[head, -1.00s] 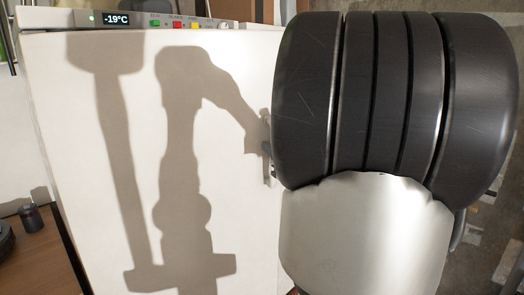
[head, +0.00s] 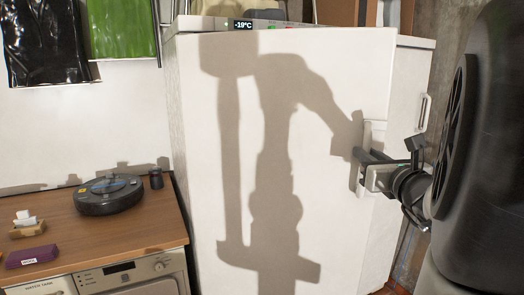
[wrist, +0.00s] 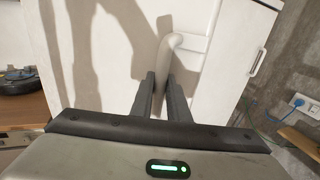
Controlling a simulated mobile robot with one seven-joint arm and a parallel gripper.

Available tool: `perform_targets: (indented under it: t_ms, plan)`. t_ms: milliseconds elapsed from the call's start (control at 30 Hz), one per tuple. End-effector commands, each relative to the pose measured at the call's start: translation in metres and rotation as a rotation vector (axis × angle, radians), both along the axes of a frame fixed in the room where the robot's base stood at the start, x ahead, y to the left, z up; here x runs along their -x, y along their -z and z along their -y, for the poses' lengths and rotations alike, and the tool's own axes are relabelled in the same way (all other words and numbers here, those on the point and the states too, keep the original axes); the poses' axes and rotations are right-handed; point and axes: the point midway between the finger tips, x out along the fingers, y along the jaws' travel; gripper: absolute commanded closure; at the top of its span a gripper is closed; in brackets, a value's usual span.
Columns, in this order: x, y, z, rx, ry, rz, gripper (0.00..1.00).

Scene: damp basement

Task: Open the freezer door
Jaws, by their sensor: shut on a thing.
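The freezer is a tall white unit with a display (head: 243,25) reading -19°C at its top front. Its broad white door (head: 210,130) carries the shadow of my arm. The pale door handle (head: 376,128) is near the door's right edge. My gripper (head: 368,170) is at this handle, reaching in from the right. In the wrist view the handle (wrist: 178,40) runs down between the two dark fingers of my gripper (wrist: 160,88), which are shut on it. I cannot tell whether the door is ajar.
A second upright handle (head: 423,112) is on a white panel right of the door. A wall socket (wrist: 298,102) with a blue plug is at right.

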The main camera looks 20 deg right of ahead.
Motion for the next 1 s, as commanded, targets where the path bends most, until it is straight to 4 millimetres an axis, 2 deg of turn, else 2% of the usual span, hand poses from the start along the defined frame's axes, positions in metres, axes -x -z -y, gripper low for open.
perform_targets:
  t_ms: [33, 467, 500, 600, 867, 1000]
  plan:
    - [-0.003, 0.0, -0.006, 0.002, -0.012, 0.001, 1.0]
    - [-0.004, 0.0, -0.008, 0.003, -0.015, 0.0, 1.0]
    - [-0.004, 0.0, -0.008, 0.003, -0.015, 0.0, 0.84]
    - [-0.003, 0.0, -0.007, 0.002, -0.013, 0.001, 0.67]
    - [-0.002, -0.001, -0.005, 0.001, -0.007, 0.001, 0.67]
    - [-0.002, -0.012, -0.004, 0.001, -0.006, 0.002, 0.67]
